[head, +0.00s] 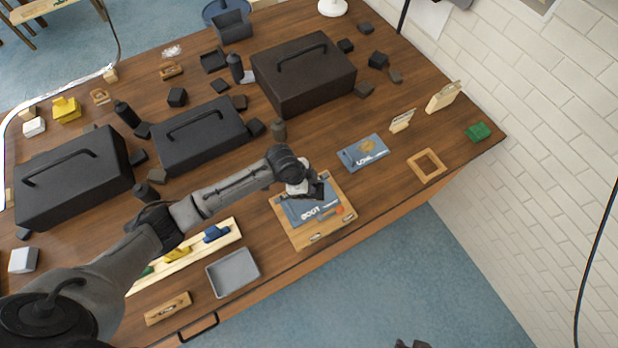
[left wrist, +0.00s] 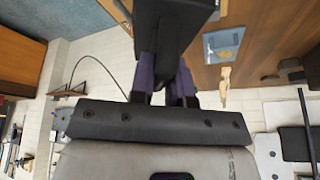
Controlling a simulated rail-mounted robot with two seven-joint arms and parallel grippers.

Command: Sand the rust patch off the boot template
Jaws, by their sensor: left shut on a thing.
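The boot template (head: 298,212) is a blue plate lettered BOOT. It lies in a wooden holder (head: 290,235) near the table's front edge, with an orange-brown patch at its right side. My left gripper (head: 312,190) is over the far part of the plate, hiding some of it. In the left wrist view its purple-sided fingers (left wrist: 164,82) are shut on a dark block (left wrist: 166,40). I cannot tell whether the block touches the plate. A small dark shape at the head view's bottom edge may be my right gripper (head: 412,344); its state is unclear.
A grey tray (head: 233,272) and a pale rack (head: 195,252) with coloured blocks are at left. Black toolboxes (head: 303,72) crowd the back.

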